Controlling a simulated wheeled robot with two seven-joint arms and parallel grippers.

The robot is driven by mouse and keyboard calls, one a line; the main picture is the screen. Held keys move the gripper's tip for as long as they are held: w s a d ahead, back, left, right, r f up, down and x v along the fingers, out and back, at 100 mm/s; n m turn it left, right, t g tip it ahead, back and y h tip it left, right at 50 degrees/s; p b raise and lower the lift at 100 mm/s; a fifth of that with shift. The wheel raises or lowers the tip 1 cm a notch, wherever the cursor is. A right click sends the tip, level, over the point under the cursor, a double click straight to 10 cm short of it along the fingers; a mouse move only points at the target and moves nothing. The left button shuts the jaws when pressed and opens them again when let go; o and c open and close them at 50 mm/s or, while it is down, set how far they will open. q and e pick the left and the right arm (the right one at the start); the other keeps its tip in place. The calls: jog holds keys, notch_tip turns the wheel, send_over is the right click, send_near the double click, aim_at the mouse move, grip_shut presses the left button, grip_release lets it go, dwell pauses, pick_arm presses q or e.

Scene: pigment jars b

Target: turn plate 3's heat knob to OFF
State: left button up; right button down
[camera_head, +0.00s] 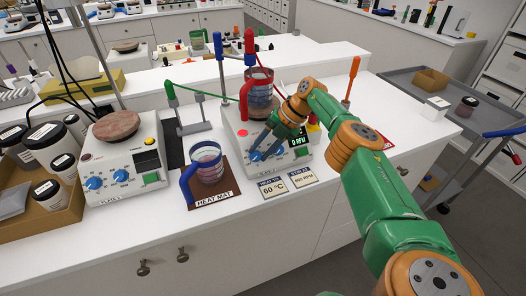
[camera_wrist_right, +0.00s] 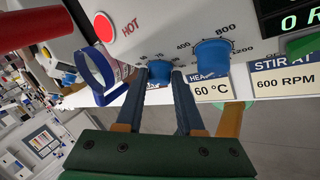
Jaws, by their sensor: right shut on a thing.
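The white hot plate (camera_head: 234,147) stands mid-counter, its display reading 0 RPM and a red HOT light (camera_wrist_right: 131,25) on its face. I cannot read a plate number on it. My right gripper (camera_head: 258,147) is at its front; in the right wrist view the fingers (camera_wrist_right: 162,82) are shut on the left blue knob (camera_wrist_right: 159,69), the heat knob. The fingers hide part of its scale, so I cannot tell its setting. The other blue knob (camera_wrist_right: 211,58), beside a scale up to 1200, is free to the right. My left gripper is not in view.
A beaker with a red handle (camera_head: 244,100) stands on the plate. A blue-handled beaker (camera_head: 207,162) sits on the heat mat (camera_head: 224,191), close left of my fingers. Cards reading 60 °C (camera_head: 272,188) and 600 RPM (camera_head: 303,180) lie in front. Another hot plate (camera_head: 150,185) stands left.

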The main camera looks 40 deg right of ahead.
jog(key=shift+s+a+f+n+g, duration=0.1)
jog(key=shift+a+f+n+g, duration=0.1)
jog(key=shift+n+g, duration=0.15)
dwell(0.4)
jog(key=c, duration=0.5)
grip_release()
jog(key=shift+r, duration=0.1)
jog(key=shift+d+r, duration=0.1)
jog(key=shift+r, duration=0.15)
jog(key=p+v, duration=0.2)
jog(key=v, duration=0.4)
jog(key=shift+s+d+r+p, duration=0.1)
jog(key=shift+s+r+p, duration=0.2)
jog(key=shift+w, duration=0.1)
